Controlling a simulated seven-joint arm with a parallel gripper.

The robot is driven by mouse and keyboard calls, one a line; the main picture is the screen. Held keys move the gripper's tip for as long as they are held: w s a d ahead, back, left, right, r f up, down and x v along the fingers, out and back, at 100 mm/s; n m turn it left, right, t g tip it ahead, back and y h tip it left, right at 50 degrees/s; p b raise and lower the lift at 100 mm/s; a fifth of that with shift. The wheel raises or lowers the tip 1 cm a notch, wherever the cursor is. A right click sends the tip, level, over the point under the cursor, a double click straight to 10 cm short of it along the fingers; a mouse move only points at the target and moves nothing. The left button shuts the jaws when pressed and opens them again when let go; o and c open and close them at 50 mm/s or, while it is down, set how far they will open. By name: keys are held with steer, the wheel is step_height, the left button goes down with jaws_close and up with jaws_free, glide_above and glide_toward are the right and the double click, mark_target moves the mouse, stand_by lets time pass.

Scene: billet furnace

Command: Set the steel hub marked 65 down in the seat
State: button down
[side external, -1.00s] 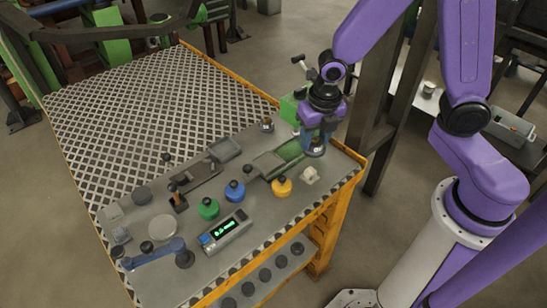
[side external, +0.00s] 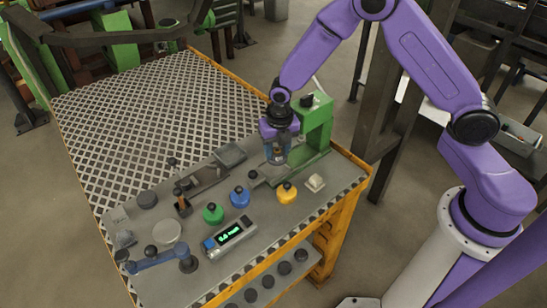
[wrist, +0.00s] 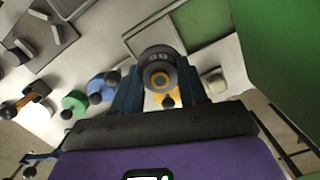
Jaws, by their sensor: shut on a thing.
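My gripper (side external: 277,160) is shut on a dark steel hub (wrist: 158,72), just in front of the green press (side external: 314,122). In the wrist view the hub sits between my blue fingers (wrist: 158,88). In the side view the hub (side external: 278,153) is small and partly covered by the fingers. It appears upright above the workbench, near the press base (side external: 300,167). I cannot tell the seat for certain; my gripper and the hub hide part of that area.
Yellow (side external: 287,193), blue (side external: 240,197) and green (side external: 213,213) knobbed pieces stand along the bench front. A pale block (side external: 315,183) is at the right, a grey tray (side external: 230,155) to the left. A lit display box (side external: 230,236) lies nearer. The press rises close on the right.

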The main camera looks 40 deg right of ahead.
mark_target(273, 158)
steer(key=shift+w+a+f, duration=0.1)
steer(key=shift+w+f, duration=0.45)
steer(key=shift+f, duration=1.65)
steer(key=shift+f, duration=0.1)
steer(key=c, duration=0.6)
jaws_free()
steer(key=shift+f, duration=0.1)
